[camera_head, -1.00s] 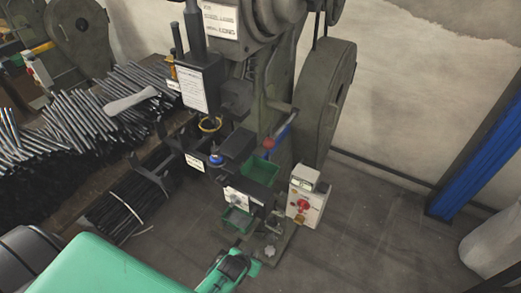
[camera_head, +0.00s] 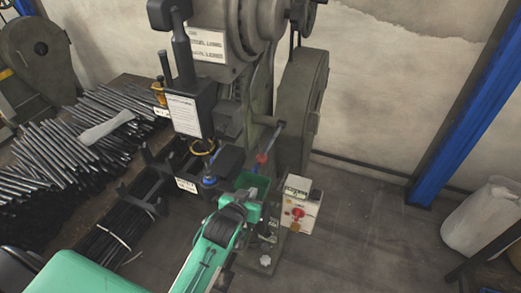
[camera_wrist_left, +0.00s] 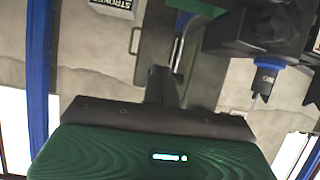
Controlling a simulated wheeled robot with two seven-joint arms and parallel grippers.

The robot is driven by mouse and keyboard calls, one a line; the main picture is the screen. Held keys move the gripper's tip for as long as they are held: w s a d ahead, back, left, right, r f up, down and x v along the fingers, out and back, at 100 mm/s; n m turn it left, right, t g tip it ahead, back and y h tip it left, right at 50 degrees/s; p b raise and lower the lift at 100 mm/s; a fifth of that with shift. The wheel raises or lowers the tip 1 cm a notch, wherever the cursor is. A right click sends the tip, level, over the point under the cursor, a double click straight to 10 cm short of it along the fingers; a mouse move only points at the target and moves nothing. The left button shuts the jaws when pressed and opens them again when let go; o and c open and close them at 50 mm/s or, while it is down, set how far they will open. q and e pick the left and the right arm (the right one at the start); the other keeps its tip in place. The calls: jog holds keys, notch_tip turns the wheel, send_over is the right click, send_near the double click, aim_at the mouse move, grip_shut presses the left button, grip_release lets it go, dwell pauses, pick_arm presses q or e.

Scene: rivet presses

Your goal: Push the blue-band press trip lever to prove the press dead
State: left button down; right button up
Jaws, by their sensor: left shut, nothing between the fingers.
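The grey-green press (camera_head: 232,75) stands in the middle of the head view. A rod with a red part and a blue part (camera_head: 262,157) slants down its right side; it looks like the trip lever. My left gripper (camera_head: 241,204) is shut and empty in front of the lower press, below the rod, and partly covers the green tray (camera_head: 253,184). I cannot tell whether it touches anything. In the left wrist view its dark closed fingers (camera_wrist_left: 163,85) point at the press, and a blue fitting (camera_wrist_left: 267,73) shows to their right. My right gripper is out of view.
A control box (camera_head: 299,207) with a red knob stands right of the press. Many metal rods (camera_head: 60,145) lie on the bench at left. A blue post (camera_head: 462,115) and a pale sack (camera_head: 483,215) are at right. The floor between is clear.

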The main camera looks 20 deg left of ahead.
pick_arm(q)
jog(key=t, duration=0.2)
send_near(260, 156)
jog(key=r, duration=0.1)
jog(key=shift+d+r+n+p, duration=0.15)
jog(key=shift+r+n+p, duration=0.15)
jog(key=p+x, duration=0.2)
jog(key=x, duration=0.6)
jog(key=shift+w+p, duration=0.35)
jog(key=shift+w+f, duration=0.25)
jog(key=shift+w, duration=0.3)
